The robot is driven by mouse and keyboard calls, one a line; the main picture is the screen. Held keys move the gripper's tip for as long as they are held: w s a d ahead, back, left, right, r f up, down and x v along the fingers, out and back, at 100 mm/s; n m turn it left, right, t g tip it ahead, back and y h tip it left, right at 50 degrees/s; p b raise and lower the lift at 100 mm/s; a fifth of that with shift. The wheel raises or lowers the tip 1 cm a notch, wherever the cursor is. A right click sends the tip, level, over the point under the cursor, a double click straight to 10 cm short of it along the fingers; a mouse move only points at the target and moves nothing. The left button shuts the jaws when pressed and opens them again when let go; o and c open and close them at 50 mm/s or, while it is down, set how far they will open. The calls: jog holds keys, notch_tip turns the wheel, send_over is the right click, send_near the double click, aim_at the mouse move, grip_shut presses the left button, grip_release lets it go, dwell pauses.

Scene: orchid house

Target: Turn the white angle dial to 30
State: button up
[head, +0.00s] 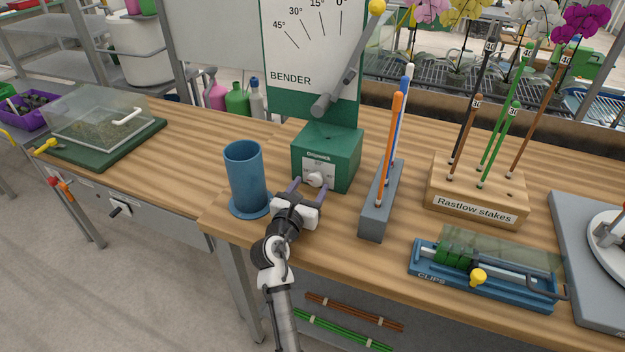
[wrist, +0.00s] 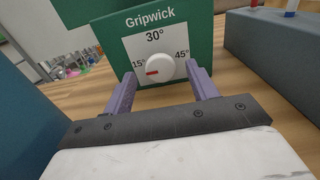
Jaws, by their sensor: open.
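The white angle dial (wrist: 160,66) is a round knob on the front of the green Gripwick box (head: 328,152). It also shows in the head view (head: 318,179). Its red mark lies on the lower left of the knob, pointing left, near the 15° label. The 30° label (wrist: 155,36) is above the knob and 45° is to its right. My gripper (head: 308,188) is open in front of the box. In the wrist view its purple fingers (wrist: 162,82) stand left and right of the dial, with gaps on both sides.
A blue cup (head: 246,178) stands close left of my gripper. A grey holder (head: 378,212) with upright coloured stakes stands close right. The BENDER board (head: 303,60) with its lever rises behind the box. Further right are the Rastlow stakes block (head: 470,203) and the blue CLIPS tray (head: 435,275).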

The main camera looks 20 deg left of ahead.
jog(key=shift+w+d, duration=0.1)
jog(key=shift+w, duration=1.2)
jog(key=c, duration=1)
jog(key=shift+o, duration=0.2)
jog(key=shift+m, duration=2.3)
jog(key=o, duration=1)
jog(key=shift+c, duration=0.2)
jog(key=shift+s, duration=0.1)
jog(key=s+b, duration=0.1)
jog(key=s, duration=0.5)
jog(key=s+b, duration=0.1)
jog(key=s, duration=0.5)
jog(key=shift+s+a+f, duration=0.1)
jog(key=shift+s+a, duration=0.1)
jog(key=shift+s, duration=0.7)
